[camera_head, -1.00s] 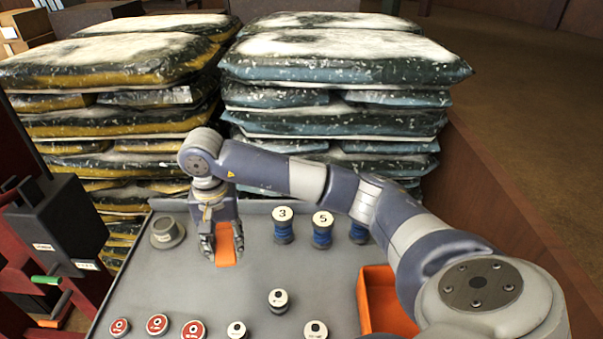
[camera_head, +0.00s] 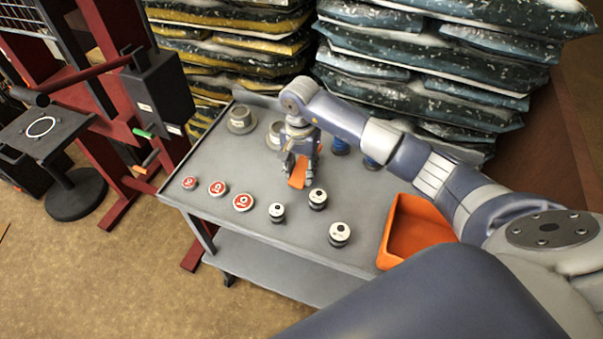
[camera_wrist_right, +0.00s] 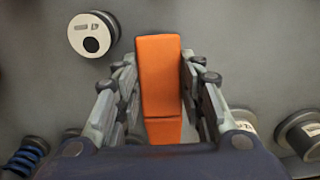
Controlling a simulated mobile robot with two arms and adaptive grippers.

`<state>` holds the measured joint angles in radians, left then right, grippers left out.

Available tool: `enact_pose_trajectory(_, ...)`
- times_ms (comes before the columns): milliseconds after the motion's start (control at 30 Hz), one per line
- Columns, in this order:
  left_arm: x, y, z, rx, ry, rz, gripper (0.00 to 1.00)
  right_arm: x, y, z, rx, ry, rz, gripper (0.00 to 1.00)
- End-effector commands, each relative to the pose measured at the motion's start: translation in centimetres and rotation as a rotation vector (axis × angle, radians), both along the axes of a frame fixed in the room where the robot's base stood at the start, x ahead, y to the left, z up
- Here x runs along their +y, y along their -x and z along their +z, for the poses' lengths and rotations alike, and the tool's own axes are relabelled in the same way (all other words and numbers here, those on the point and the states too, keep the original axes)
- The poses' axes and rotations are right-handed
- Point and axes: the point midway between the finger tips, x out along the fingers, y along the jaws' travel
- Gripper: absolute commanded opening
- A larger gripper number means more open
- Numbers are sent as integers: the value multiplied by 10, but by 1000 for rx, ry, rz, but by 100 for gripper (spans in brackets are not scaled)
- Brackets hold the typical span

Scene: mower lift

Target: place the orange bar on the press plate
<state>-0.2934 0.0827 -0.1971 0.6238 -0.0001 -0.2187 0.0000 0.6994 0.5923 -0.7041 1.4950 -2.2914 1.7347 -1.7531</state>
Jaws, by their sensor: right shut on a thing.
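My right gripper (camera_head: 302,164) points down and is shut on the bar. In the right wrist view the bar (camera_wrist_right: 160,75) lies lengthwise between the two fingers of the gripper (camera_wrist_right: 160,88). I cannot tell whether the bar touches the cart top. A dark flat plate with a white ring (camera_head: 42,127), which looks like the press plate, is at the far left beside a red frame. Nothing lies on it. My left gripper is not in view.
Red-topped pieces (camera_head: 217,188) and white-topped pieces (camera_head: 338,234) stand along the cart's near side. An orange bin (camera_head: 410,232) is at right. Stacked bags (camera_head: 420,70) stand behind.

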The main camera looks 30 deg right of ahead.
Motion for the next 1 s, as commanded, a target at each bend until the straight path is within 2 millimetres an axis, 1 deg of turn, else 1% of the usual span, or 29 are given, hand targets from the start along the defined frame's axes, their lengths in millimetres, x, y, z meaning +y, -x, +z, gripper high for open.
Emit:
enact_pose_trajectory(100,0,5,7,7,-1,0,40,1,0,-14,2,-2,0,0)
enact_pose_trajectory(233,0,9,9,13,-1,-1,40,1,0,-28,0,-1,1,0)
enact_pose_trajectory(467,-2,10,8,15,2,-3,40,0,-1,-30,-3,-1,2,0)
enact_pose_trajectory(600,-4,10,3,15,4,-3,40,0,-1,-34,-3,0,2,0)
enact_pose_trajectory(633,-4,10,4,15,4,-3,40,0,0,-34,-1,1,1,41)
enact_pose_trajectory(667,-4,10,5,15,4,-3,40,0,0,-33,0,0,1,47)
enact_pose_trajectory(700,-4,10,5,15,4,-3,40,0,0,-33,0,0,1,56)
enact_pose_trajectory(1000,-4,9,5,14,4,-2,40,0,0,-33,1,-1,1,56)
